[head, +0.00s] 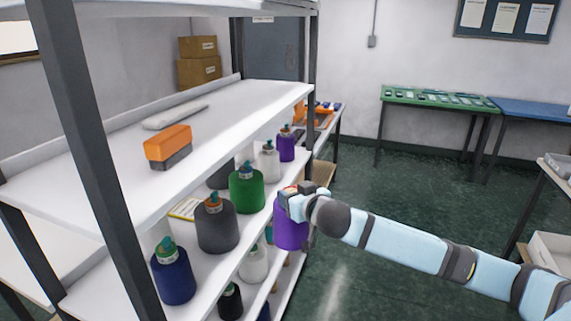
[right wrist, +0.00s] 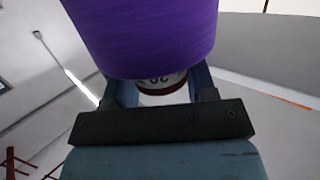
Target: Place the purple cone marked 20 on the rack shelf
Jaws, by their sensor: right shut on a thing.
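The purple cone (head: 290,229) hangs upright in my right gripper (head: 296,194), just in front of the rack's front edge. In the right wrist view the purple cone (right wrist: 145,35) fills the top, with its pale labelled end between the fingers, and the marking reads 20. My right gripper (right wrist: 158,98) is shut on that end. The rack's middle shelf (head: 203,266) holds several yarn cones, among them a green cone (head: 246,190) and a grey cone (head: 216,226) left of the held cone. My left gripper is not in view.
A dark blue cone (head: 173,275), a white cone (head: 268,163) and another purple cone (head: 286,146) also stand on the middle shelf. The upper shelf (head: 240,108) overhangs it and carries an orange-and-grey block (head: 168,146). A dark rack post (head: 95,170) stands at left. Open green floor (head: 400,200) lies right.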

